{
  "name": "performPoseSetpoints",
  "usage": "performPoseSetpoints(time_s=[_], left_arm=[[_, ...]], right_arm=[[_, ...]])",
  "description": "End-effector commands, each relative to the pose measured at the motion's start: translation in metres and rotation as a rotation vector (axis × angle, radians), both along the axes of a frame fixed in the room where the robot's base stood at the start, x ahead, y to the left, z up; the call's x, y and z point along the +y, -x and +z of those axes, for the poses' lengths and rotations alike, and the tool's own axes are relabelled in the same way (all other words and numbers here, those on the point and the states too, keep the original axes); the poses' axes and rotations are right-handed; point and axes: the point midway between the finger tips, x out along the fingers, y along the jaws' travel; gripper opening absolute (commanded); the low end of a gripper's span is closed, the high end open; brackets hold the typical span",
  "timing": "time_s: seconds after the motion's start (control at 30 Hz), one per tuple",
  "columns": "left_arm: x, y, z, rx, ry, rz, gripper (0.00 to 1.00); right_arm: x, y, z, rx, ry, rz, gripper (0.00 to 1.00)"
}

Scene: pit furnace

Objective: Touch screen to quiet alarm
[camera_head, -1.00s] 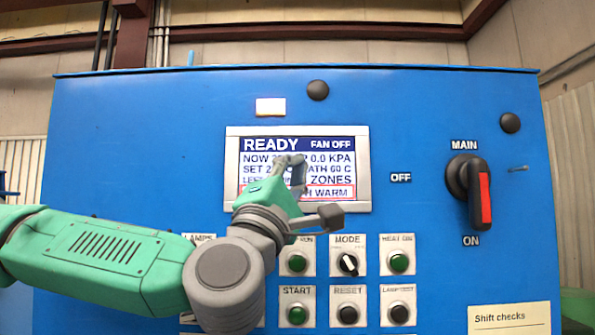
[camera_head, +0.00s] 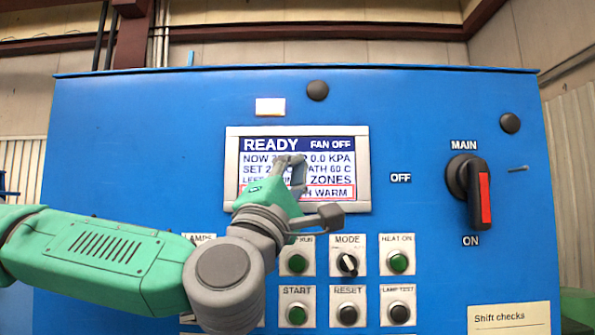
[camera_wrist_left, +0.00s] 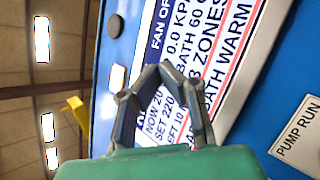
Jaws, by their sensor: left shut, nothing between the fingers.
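The screen (camera_head: 330,145) is set in a pale frame on the blue panel and reads READY, FAN OFF, with a red-outlined line ending in WARM at its bottom. It also shows, turned on its side, in the left wrist view (camera_wrist_left: 215,60). My left gripper (camera_head: 293,160) is in front of the screen's middle and covers part of its text. In the left wrist view the left gripper's fingers (camera_wrist_left: 145,80) bend in toward each other, with nothing held, over the screen's text. I cannot tell whether the fingertips touch the glass. My right gripper is not in view.
Below the screen are several buttons, with the MODE switch (camera_head: 348,262) and the RESET button (camera_head: 347,314) among them. My left arm hides some panel labels. The MAIN rotary handle (camera_head: 478,190) sticks out at the right. A Shift checks note (camera_head: 508,318) is at the lower right.

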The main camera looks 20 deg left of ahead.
Motion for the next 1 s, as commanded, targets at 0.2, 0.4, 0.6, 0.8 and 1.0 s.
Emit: performPoseSetpoints(time_s=[0.2,0.4,0.6,0.8,1.0], left_arm=[[-0.0001,0.0000,0.0000,0.000,0.000,0.000,0.00],[0.0004,-0.0029,0.0003,0.000,0.000,0.000,0.00],[0.0013,-0.0066,0.0015,0.000,0.001,-0.001,0.00],[0.0013,-0.0064,0.0017,0.000,0.000,0.000,0.00],[0.0018,-0.0076,0.0015,0.000,0.000,0.000,0.00]], right_arm=[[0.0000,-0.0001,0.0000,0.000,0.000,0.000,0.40],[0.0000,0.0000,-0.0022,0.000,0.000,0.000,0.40],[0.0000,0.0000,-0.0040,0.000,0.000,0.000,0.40],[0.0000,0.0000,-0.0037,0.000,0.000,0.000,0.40],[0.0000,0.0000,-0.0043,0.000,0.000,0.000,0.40]])
